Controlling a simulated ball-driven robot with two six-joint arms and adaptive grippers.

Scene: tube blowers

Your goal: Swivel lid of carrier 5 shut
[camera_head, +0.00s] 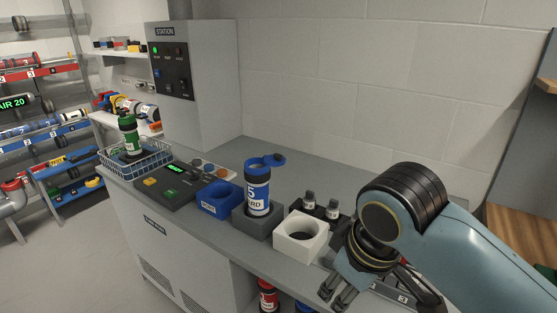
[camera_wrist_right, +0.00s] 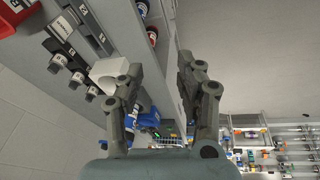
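My left gripper is not in view.
A white block with a round hole (camera_head: 300,236) and a black rack with small bottles (camera_head: 320,206) stand between the carrier and my right arm. A blue holder (camera_head: 219,199), a control panel (camera_head: 172,183) and a wire basket (camera_head: 137,158) are to the left.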

